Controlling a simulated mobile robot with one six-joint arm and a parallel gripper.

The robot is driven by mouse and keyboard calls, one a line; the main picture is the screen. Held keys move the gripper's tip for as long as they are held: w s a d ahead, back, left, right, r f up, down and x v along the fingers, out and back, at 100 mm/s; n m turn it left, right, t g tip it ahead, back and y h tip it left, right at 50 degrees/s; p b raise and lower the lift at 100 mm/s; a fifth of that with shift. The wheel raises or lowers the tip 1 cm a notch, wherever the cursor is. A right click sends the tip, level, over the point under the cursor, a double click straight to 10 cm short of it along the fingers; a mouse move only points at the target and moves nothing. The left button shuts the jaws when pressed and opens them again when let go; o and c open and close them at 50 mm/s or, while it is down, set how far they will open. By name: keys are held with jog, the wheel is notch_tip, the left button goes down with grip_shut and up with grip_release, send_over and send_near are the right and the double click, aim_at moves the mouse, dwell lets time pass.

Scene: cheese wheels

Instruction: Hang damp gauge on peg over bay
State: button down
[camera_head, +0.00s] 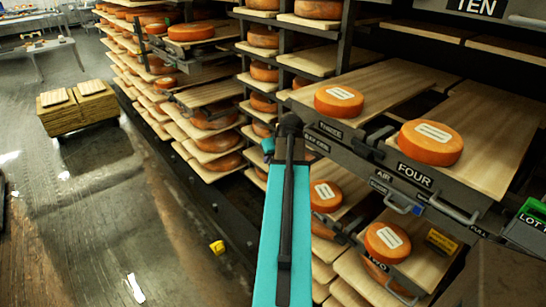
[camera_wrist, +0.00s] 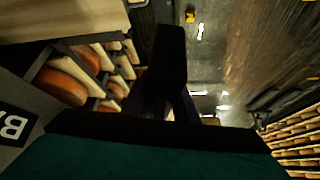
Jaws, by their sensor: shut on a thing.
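My gripper (camera_head: 283,130) is at the end of my teal arm, in front of the shelving, left of the drawer front marked THREE (camera_head: 330,128). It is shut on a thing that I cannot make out. In the wrist view a dark upright block (camera_wrist: 170,58) fills the middle, and I cannot tell finger from held thing there. I cannot identify the damp gauge or the peg in either view. Drawers marked FOUR (camera_head: 414,174) and TWO (camera_head: 377,258) are to the right.
Boards with orange cheese wheels (camera_head: 339,101) stick out at right, one wheel (camera_head: 431,142) on board FOUR. Metal handles (camera_head: 404,205) project from the drawer fronts. A green box (camera_head: 528,226) is at the right edge. A loaded pallet (camera_head: 80,108) stands left; the floor before it is mostly open.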

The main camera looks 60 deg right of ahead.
jog(key=shift+s+d+f, duration=0.1)
jog(key=shift+s+d, duration=0.25)
jog(key=shift+d, duration=0.1)
jog(key=c, duration=1.6)
grip_release()
jog(key=shift+o, duration=0.8)
jog(key=shift+a+r, duration=0.1)
jog(key=shift+r, duration=0.35)
jog(key=shift+o, duration=0.5)
jog(key=v, duration=0.2)
jog(key=b+v, duration=0.1)
jog(key=v, duration=0.1)
jog(key=shift+a+r, duration=0.25)
jog(key=shift+a, duration=0.15)
jog(key=s+a+b, duration=0.3)
jog(key=s, duration=0.2)
jog(key=shift+s+a+f, duration=0.25)
jog(key=shift+a+f, duration=0.05)
jog(key=shift+a, duration=0.05)
